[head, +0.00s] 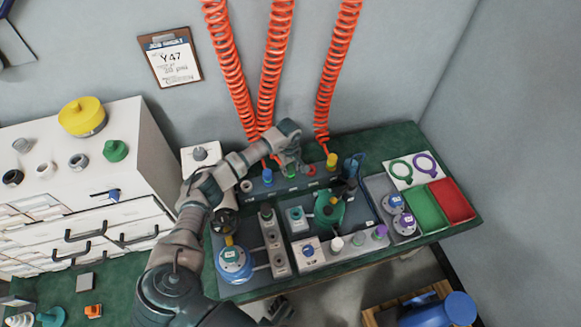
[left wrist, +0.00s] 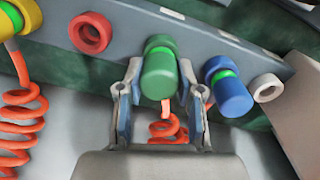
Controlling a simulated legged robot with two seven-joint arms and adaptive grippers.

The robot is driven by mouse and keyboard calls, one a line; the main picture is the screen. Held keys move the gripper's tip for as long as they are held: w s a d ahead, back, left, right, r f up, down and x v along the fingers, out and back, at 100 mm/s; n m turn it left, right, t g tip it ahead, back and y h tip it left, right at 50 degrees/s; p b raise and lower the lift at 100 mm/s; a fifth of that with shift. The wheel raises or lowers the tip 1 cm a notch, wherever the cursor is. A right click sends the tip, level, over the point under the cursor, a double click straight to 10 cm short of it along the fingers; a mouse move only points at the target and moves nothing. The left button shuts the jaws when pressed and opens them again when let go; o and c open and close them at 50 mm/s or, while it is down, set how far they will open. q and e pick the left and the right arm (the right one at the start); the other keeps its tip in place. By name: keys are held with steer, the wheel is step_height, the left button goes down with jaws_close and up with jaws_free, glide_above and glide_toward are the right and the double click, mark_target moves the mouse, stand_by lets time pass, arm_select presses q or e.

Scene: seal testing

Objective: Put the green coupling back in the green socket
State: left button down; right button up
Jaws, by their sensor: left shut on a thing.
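The green coupling (left wrist: 160,75) is between the two fingers of my left gripper (left wrist: 160,98), which is shut on it. Its far end, with a bright green band, meets the grey rail (left wrist: 205,45); I cannot tell whether it is seated in the socket, which is hidden behind it. A red coiled hose (left wrist: 165,130) shows beyond it. In the head view my left gripper (head: 290,160) is at the rail along the back of the bench, over the green coupling (head: 291,171). A dark part at the bottom edge may be my right gripper (head: 277,311); its jaws cannot be made out.
On the rail, a blue coupling (left wrist: 228,88) and a white ring (left wrist: 265,88) are right of the green one in the wrist view. A red ring (left wrist: 90,33) and a yellow coupling (left wrist: 10,20) are left. Green and red trays (head: 452,200) stand at the bench's right.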

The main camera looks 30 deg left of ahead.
arm_select(q)
steer(key=shift+f, duration=0.25)
steer(key=c, duration=0.7)
jaws_free()
